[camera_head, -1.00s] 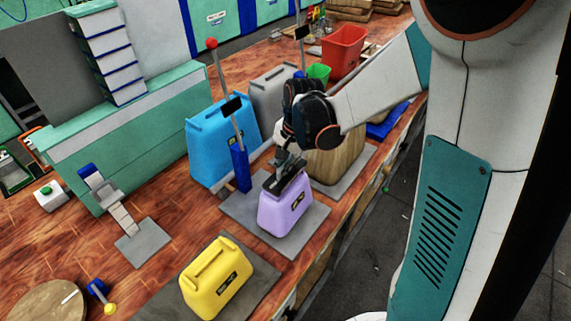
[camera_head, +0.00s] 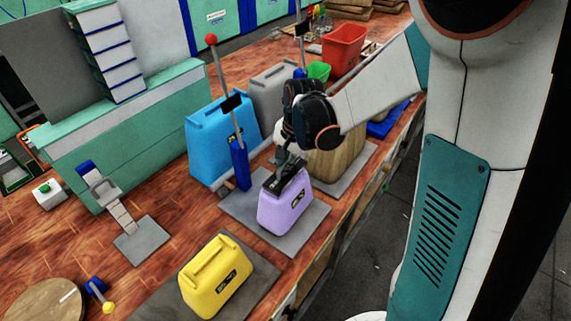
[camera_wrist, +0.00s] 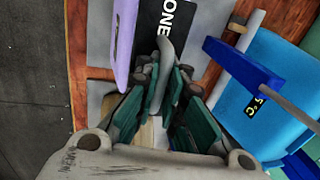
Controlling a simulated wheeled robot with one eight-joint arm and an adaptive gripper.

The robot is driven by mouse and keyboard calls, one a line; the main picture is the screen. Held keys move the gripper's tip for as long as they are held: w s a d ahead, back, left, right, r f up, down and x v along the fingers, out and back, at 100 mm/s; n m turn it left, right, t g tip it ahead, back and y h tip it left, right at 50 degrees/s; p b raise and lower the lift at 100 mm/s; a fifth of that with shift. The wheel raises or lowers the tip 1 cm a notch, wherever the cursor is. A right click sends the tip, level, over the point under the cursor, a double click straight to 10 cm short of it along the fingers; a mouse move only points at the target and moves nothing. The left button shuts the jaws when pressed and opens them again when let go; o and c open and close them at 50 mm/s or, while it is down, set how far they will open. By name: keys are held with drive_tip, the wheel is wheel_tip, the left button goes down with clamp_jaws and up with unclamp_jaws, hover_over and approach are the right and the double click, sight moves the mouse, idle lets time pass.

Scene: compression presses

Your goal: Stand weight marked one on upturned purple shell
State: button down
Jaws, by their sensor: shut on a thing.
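The purple shell (camera_head: 284,212) stands on a grey mat near the table's front edge; it also shows in the wrist view (camera_wrist: 124,42). The black weight (camera_wrist: 150,22) carries the white word ONE in the wrist view. In the head view the dark weight (camera_head: 284,182) is at the top of the purple shell, and whether it rests fully on it cannot be told. My gripper (camera_head: 289,164) is above the shell, shut on the weight. In the wrist view its fingers (camera_wrist: 162,78) close around a grey upright part, likely the weight's handle.
A blue lever post with a red knob (camera_head: 240,165) stands just left of the purple shell. A blue shell (camera_head: 215,140) and a grey one (camera_head: 272,92) are behind. A yellow shell (camera_head: 215,278) sits front left. A tan block (camera_head: 340,160) is to the right.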

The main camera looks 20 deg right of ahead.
drive_tip(key=shift+f, duration=0.1)
drive_tip(key=c, duration=1.6)
unclamp_jaws()
wheel_tip(320, 180, up, 12)
drive_tip(key=s+d, duration=0.1)
drive_tip(key=s, duration=0.1)
drive_tip(key=shift+d, duration=0.2)
drive_tip(key=shift+f, duration=0.1)
drive_tip(key=s+f+n+t+b, duration=0.1)
drive_tip(key=s+n+t+b, duration=0.1)
drive_tip(key=s+n, duration=0.3)
drive_tip(key=s+a+f+n+t+h+b, duration=0.1)
drive_tip(key=s+f+n+t+b, duration=0.1)
drive_tip(key=s+n, duration=0.4)
drive_tip(key=s+t+b, duration=0.1)
drive_tip(key=s+b, duration=0.1)
drive_tip(key=s, duration=0.3)
drive_tip(key=shift+s+a+b, duration=0.15)
drive_tip(key=shift+s+b, duration=0.1)
drive_tip(key=shift+b, duration=0.05)
